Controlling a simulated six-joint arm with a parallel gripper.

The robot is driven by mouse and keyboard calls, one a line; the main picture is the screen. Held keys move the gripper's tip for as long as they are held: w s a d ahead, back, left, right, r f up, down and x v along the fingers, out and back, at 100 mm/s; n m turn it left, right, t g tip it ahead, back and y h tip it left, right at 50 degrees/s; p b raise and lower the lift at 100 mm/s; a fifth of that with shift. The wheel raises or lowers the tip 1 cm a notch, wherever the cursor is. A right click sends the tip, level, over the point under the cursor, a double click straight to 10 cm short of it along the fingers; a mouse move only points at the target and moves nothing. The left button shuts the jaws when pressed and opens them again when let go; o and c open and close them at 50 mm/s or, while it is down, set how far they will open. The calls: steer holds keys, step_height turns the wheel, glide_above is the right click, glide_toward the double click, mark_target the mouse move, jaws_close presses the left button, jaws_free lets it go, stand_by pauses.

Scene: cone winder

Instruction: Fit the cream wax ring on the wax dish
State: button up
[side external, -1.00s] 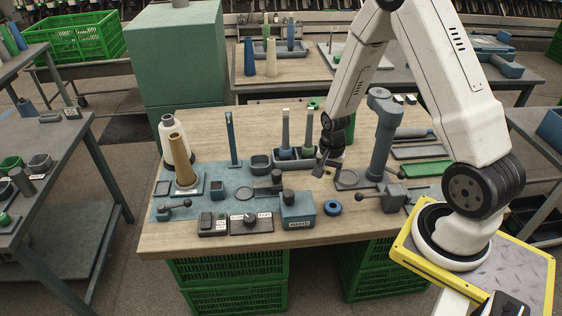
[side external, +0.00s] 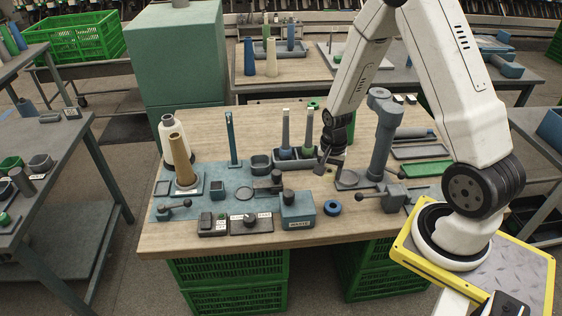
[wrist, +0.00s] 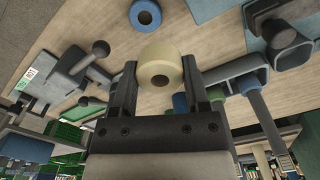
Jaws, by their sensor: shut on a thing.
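My gripper (wrist: 161,85) is shut on the cream wax ring (wrist: 160,67), a thick pale ring with a dark centre hole, between its two dark fingers in the wrist view. In the side view my gripper (side external: 329,168) is low over the table, just left of a dark round dish (side external: 347,179) at the foot of a grey column. Another flat round dark piece (side external: 244,194) lies further left on the blue mat. I cannot tell for sure which of these is the wax dish. The held ring is apart from both.
A blue ring (side external: 333,208) lies on bare wood in front of my gripper; it also shows in the wrist view (wrist: 145,14). A tray (side external: 294,163) with two upright spindles stands just left of my gripper. The grey column (side external: 384,135) rises close on the right.

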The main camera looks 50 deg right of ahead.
steer(key=shift+r, duration=1.9)
steer(key=shift+w+r, duration=0.15)
steer(key=shift+r, duration=0.05)
steer(key=w+a+m, duration=0.2)
steer(key=w+a, duration=0.1)
steer(key=w, duration=0.9)
steer(key=m, duration=0.3)
glide_above(244, 193)
step_height(244, 193, down, 11)
steer(key=shift+f, duration=0.1)
steer(key=shift+f+n, duration=0.3)
steer(key=shift+f, duration=0.15)
steer(key=shift+f, duration=0.15)
steer(key=shift+f, duration=1.65)
steer(key=shift+f, duration=0.8)
